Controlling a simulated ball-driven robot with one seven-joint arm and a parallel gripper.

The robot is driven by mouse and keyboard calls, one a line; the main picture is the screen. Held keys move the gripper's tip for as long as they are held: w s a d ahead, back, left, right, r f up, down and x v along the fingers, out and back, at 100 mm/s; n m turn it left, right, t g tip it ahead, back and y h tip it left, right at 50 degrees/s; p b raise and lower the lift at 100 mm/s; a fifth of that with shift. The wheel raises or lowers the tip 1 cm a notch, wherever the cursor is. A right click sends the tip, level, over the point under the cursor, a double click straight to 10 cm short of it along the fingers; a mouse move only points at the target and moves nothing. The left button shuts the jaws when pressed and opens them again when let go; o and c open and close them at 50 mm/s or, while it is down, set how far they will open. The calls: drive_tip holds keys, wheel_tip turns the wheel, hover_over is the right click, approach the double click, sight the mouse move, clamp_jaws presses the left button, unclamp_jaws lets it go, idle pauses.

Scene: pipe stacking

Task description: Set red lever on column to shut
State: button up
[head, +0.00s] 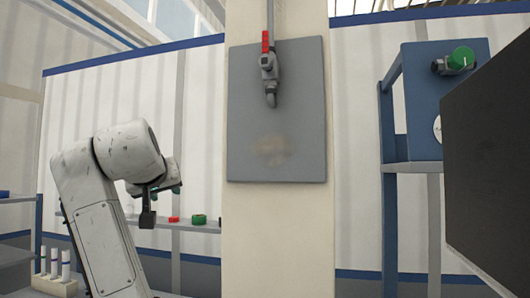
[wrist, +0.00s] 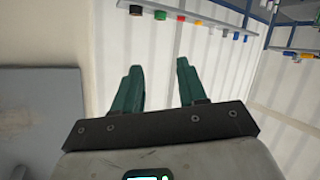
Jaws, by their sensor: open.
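The red lever (head: 265,41) sits on a grey valve (head: 269,68) high on a grey plate (head: 250,120), which is fixed to a cream column (head: 279,235). The lever stands upright, in line with the pipe above the valve. My gripper (head: 176,186) shows small in the head view, left of the column and lower than the lever, well apart from it. Its green fingers (wrist: 160,85) are spread and empty in the wrist view. The grey plate's edge (wrist: 40,125) also shows at left in the wrist view; the lever is not in that view.
A shelf (head: 180,225) behind my gripper holds a red piece (head: 173,219) and a green ring (head: 199,219). A blue cabinet (head: 412,110) with a green knob (head: 461,58) stands right of the column. A dark panel (head: 490,150) fills the right edge. The space before the plate is clear.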

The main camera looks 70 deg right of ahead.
drive_tip(key=s+r+m+g+h, duration=0.1)
drive_tip(key=s+r, duration=0.2)
drive_tip(key=r, duration=0.4)
drive_tip(key=s+r+m+h+p, duration=0.1)
drive_tip(key=s+r+m, duration=0.15)
drive_tip(key=r, duration=0.45)
drive_tip(key=s+r+g+h, duration=0.1)
drive_tip(key=s+r, duration=0.3)
drive_tip(key=r, duration=0.3)
drive_tip(key=m+g+h+p, duration=0.2)
drive_tip(key=m+g+h, duration=0.1)
drive_tip(key=m, duration=0.2)
approach(265, 39)
drive_tip(key=d, duration=0.1)
drive_tip(key=shift+n, duration=0.25)
drive_tip(key=d+p, duration=0.1)
drive_tip(key=d, duration=0.5)
drive_tip(key=w+d+p, duration=0.1)
drive_tip(key=d, duration=0.2)
drive_tip(key=shift+d+p, duration=0.35)
clamp_jaws()
